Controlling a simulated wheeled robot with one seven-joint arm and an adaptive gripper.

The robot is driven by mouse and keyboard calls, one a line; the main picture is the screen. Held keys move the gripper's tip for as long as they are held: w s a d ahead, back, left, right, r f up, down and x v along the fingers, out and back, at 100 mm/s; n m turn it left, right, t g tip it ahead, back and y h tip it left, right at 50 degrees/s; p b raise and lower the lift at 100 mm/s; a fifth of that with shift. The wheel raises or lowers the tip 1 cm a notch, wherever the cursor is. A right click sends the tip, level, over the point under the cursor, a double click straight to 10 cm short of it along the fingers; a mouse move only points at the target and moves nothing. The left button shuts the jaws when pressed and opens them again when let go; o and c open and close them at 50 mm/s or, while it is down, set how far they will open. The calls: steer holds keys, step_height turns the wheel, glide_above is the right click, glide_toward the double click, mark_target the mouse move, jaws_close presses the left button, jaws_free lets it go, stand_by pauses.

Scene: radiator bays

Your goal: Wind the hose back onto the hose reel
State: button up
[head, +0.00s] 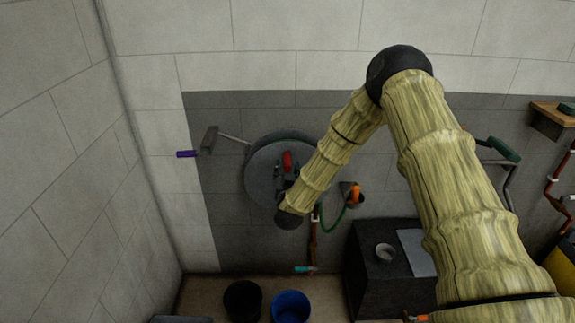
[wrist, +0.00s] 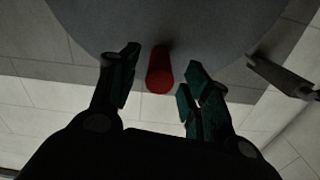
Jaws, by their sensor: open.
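The hose reel (head: 258,180) is a round grey disc on the dark wall; its grey face also fills the top of the wrist view (wrist: 200,25). A red handle (head: 287,160) sticks out from the disc. In the wrist view my gripper (wrist: 160,82) is open, with its fingers on either side of the red handle (wrist: 159,72) and gaps visible on both sides. In the head view my gripper (head: 284,182) is in front of the reel, partly hidden by my arm. A green hose (head: 334,226) hangs in a loop right of the reel, near an orange nozzle (head: 355,193).
A black bucket (head: 242,300) and a blue bucket (head: 290,306) stand on the floor below. A dark cabinet (head: 375,290) bearing a cup (head: 385,253) stands to the right.

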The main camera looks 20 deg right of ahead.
steer(key=shift+x, duration=0.9)
jaws_close()
steer(key=shift+a+f, duration=0.1)
